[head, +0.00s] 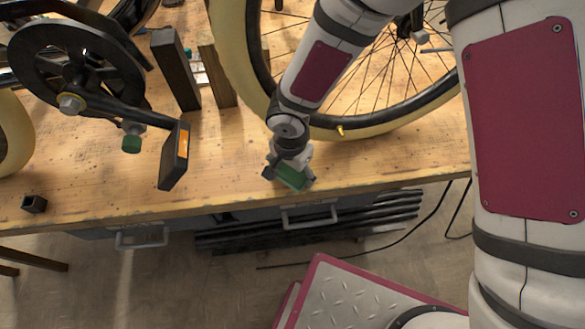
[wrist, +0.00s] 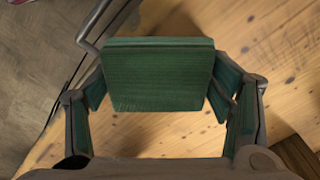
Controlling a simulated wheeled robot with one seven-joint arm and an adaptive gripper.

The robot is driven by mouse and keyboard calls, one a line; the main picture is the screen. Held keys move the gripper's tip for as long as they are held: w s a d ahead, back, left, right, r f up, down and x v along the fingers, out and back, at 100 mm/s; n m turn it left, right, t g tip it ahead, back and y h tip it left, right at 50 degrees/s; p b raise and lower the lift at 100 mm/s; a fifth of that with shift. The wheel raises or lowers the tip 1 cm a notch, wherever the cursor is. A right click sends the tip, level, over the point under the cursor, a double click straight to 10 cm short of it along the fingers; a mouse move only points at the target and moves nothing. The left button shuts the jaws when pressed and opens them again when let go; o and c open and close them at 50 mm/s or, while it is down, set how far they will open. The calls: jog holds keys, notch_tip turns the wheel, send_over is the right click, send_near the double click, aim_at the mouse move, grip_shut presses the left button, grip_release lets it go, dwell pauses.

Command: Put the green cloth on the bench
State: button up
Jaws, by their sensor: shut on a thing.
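The green cloth (head: 292,176) is a small folded block in my gripper (head: 290,182), at the front edge of the wooden bench (head: 240,187) in the head view. In the wrist view the green cloth (wrist: 158,75) sits between the two fingers of my gripper (wrist: 158,92), which are shut on it. The bench top (wrist: 255,60) shows behind and to the right of the cloth there. I cannot tell whether the cloth touches the bench top.
A wheel (head: 375,120) lies behind my gripper. A crank with a pedal (head: 175,155) and dark and wooden blocks (head: 176,70) stand to the left. A small black square tube (head: 34,204) lies at the front left. A drawer handle (head: 308,217) juts out below the bench edge.

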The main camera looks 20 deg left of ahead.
jog(key=shift+f+b, duration=0.8)
jog(key=o, duration=1.7)
jog(key=shift+f, duration=0.1)
jog(key=shift+r, duration=0.2)
jog(key=shift+r, duration=0.4)
jog(key=r, duration=0.6)
jog(key=shift+s+r, duration=0.2)
jog(key=shift+s, duration=0.1)
jog(key=shift+s, duration=0.1)
